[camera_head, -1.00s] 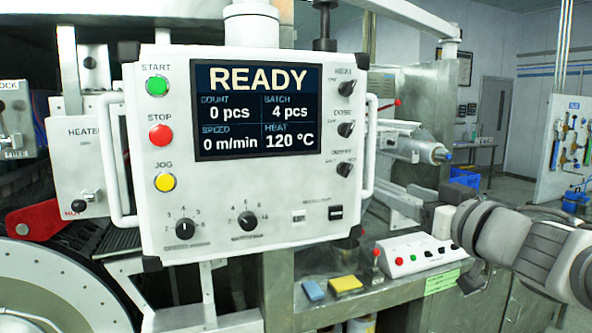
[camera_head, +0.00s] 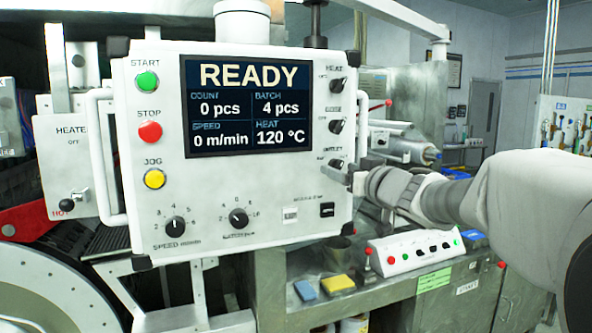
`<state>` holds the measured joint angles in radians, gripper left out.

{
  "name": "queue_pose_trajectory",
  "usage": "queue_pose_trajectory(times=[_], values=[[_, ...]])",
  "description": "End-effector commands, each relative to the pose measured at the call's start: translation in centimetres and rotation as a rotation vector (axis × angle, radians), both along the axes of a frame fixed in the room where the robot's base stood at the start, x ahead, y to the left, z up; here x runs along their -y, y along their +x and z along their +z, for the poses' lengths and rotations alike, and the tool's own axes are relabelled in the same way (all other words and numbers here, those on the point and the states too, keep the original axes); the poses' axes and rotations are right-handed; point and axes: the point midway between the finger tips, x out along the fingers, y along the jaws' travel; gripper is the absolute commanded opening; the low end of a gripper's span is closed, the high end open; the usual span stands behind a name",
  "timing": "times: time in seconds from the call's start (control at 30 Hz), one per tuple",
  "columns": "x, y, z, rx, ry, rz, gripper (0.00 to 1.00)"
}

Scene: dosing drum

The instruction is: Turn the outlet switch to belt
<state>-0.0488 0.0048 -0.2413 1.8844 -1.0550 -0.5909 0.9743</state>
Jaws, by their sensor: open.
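The white control panel (camera_head: 260,190) faces me, its screen (camera_head: 250,105) reading READY. The outlet switch (camera_head: 337,163) is the lowest of three black knobs down the panel's right side. Its end labels are too small to read. My gripper (camera_head: 354,176) comes in from the right, in front of the panel's right edge, just right of and below the outlet switch. Its jaws are open with nothing visible between them. I cannot tell whether a finger touches the knob. The heat knob (camera_head: 338,86) and the dose knob (camera_head: 336,126) sit above it.
White handles stand out at the panel's left (camera_head: 103,155) and right (camera_head: 361,130) edges, the right one close to my gripper. Below are a small button box (camera_head: 415,252), a yellow block (camera_head: 338,284) and a blue block (camera_head: 305,290) on the metal ledge.

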Motion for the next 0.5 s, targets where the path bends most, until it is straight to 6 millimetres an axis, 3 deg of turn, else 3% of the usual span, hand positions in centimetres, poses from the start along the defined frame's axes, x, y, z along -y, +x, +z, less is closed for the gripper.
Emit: queue_pose_trajectory(times=[0.4, 0.5], values=[[-0.32, 0.88, 0.00, 0.000, 0.000, 0.000, 0.69], [-0.32, 0.88, -0.01, 0.000, 0.000, 0.000, 0.54]])
